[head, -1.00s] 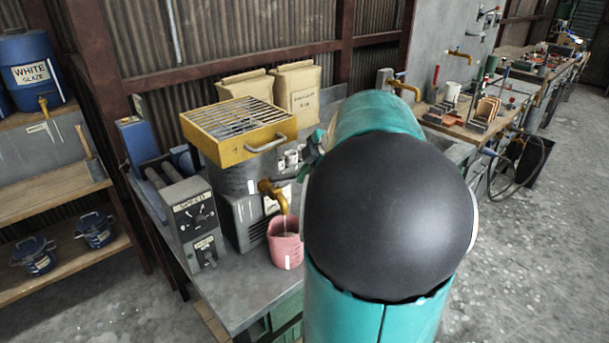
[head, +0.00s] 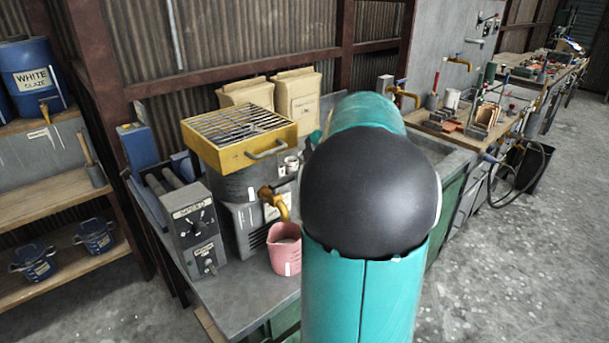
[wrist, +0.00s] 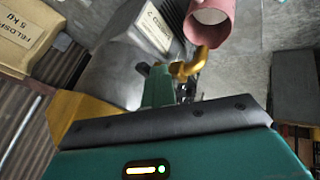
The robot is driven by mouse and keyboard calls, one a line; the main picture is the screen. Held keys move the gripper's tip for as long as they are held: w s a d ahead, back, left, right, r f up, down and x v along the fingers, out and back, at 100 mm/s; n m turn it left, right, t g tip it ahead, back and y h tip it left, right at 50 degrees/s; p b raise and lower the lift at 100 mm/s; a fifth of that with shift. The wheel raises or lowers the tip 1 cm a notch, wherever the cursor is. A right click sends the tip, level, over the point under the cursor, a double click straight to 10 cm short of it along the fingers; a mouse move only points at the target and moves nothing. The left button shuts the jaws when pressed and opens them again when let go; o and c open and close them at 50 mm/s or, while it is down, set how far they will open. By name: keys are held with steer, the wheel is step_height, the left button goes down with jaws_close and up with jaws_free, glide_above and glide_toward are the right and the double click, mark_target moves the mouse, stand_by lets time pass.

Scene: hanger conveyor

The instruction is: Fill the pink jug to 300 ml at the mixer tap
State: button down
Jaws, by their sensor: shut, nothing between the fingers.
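The pink jug (head: 285,255) stands upright on the grey bench top under the brass mixer tap (head: 278,203). A white mark shows on its side. The wrist view shows the jug (wrist: 219,32) from above with pale liquid inside; I cannot read the level. No stream shows between the tap (wrist: 190,66) and the jug. My gripper (wrist: 158,75) is shut and empty, close beside the tap; I cannot tell whether it touches it. In the head view my arm hides most of the gripper.
The mixer has a yellow-framed grate (head: 240,130) on top. A grey control box (head: 195,228) stands left of it. Paper sacks (head: 297,98) stand behind. A shelf with blue containers (head: 33,75) is at far left. The bench front is clear.

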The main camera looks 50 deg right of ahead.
steer(key=shift+a, duration=0.1)
stand_by(0.3)
steer(key=shift+s+a, duration=0.3)
steer(key=shift+a, duration=0.3)
steer(key=shift+s, duration=0.1)
